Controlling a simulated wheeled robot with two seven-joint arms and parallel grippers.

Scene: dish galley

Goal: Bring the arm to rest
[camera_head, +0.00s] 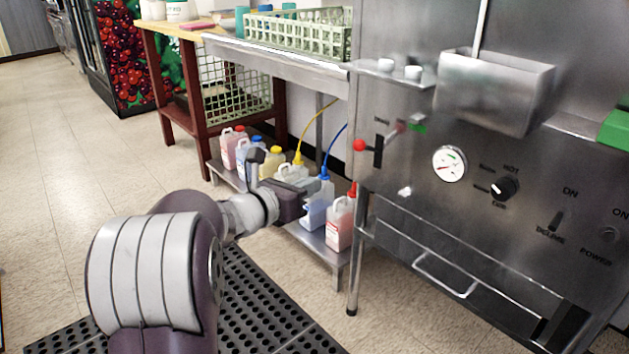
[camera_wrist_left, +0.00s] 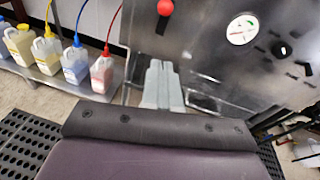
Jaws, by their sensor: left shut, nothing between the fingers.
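My left arm (camera_head: 150,265) comes in from the lower left of the head view and reaches toward the steel machine. Its gripper (camera_head: 308,208) is in front of the low shelf with jugs, and its fingers show only in small part there. In the left wrist view the two grey fingers (camera_wrist_left: 160,68) lie together, shut and empty, pointing at the machine's front. I cannot tell the exact gap to the machine. My right gripper is in neither view.
The steel machine (camera_head: 407,220) carries a red knob (camera_head: 359,145), a gauge (camera_head: 449,163) and a drawer-like handle (camera_head: 445,275). Several jugs, one pink (camera_head: 340,224), stand on the low shelf (camera_head: 318,244). A black perforated mat (camera_head: 262,300) lies on the floor. Open floor is at left.

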